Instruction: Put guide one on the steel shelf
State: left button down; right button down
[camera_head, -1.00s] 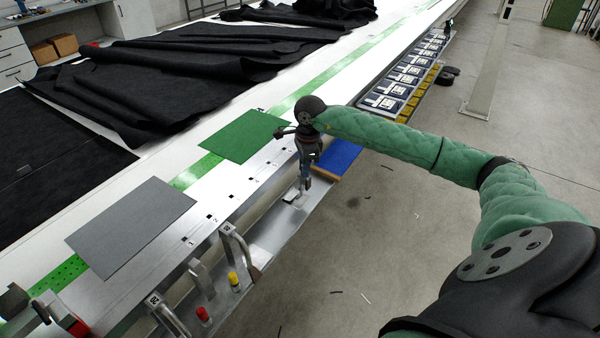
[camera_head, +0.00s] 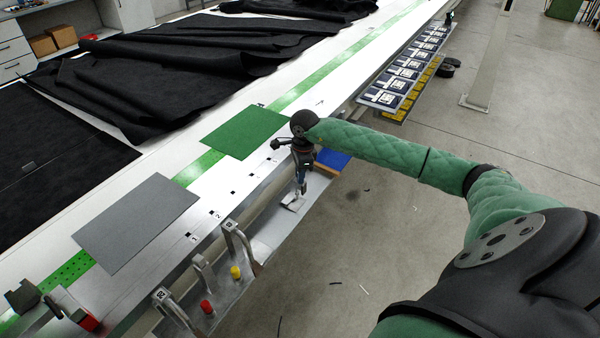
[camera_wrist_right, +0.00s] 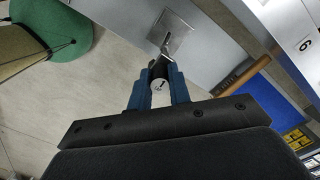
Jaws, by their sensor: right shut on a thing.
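Guide one is a metal piece with a flat square foot (camera_head: 293,202) and a round end marked "1", which shows in the right wrist view (camera_wrist_right: 158,85). My right gripper (camera_head: 302,186) is shut on it, with its blue fingers (camera_wrist_right: 159,92) on both sides of the round end. The foot points down over the steel shelf (camera_head: 268,226), the grey ledge along the table's front side. I cannot tell whether the foot touches the shelf. My left gripper is out of view.
Several metal guides (camera_head: 204,270) stand on the near part of the shelf, beside a yellow knob (camera_head: 235,272) and a red knob (camera_head: 206,307). A blue wood-edged tray (camera_head: 332,160) lies just beyond my gripper. Bare shelf shows between.

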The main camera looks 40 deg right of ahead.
jog(key=shift+f, duration=0.1)
jog(key=c, duration=1.3)
grip_release()
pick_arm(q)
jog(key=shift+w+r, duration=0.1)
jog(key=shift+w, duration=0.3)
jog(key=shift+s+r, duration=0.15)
pick_arm(e)
jog(key=shift+r, duration=0.2)
jog(key=shift+r, duration=0.1)
notch_tip(320, 180, up, 4)
jog(key=b, duration=0.2)
jog(key=shift+d+b, duration=0.15)
jog(key=shift+b, duration=0.25)
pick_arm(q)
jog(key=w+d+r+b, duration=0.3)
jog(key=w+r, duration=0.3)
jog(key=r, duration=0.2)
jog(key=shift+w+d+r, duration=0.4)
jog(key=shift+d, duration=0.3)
pick_arm(e)
notch_tip(320, 180, up, 8)
jog(key=shift+s+d+f, duration=0.2)
jog(key=shift+d, duration=0.05)
